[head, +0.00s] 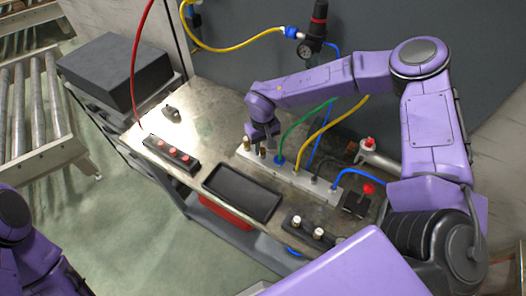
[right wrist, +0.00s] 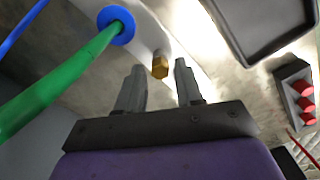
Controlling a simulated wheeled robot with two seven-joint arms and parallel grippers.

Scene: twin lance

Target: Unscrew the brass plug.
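The brass plug (right wrist: 160,66) is a small hex-shaped golden piece on the pale manifold block; in the right wrist view it stands just beyond and between my right fingertips, with gaps to both. My right gripper (right wrist: 158,72) is open and empty. In the head view my right gripper (head: 260,138) points down at the left end of the manifold block (head: 300,178) and partly hides that end. My left gripper is not in view; only part of my left arm shows at the lower left.
Green, yellow and blue hoses rise from the manifold close to my right gripper. A black tray (head: 242,191) lies in front. A strip with red caps (head: 172,154) is to the left, a black holder with pale fittings (head: 308,231) at the front, a red-knobbed box (head: 358,200) at right.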

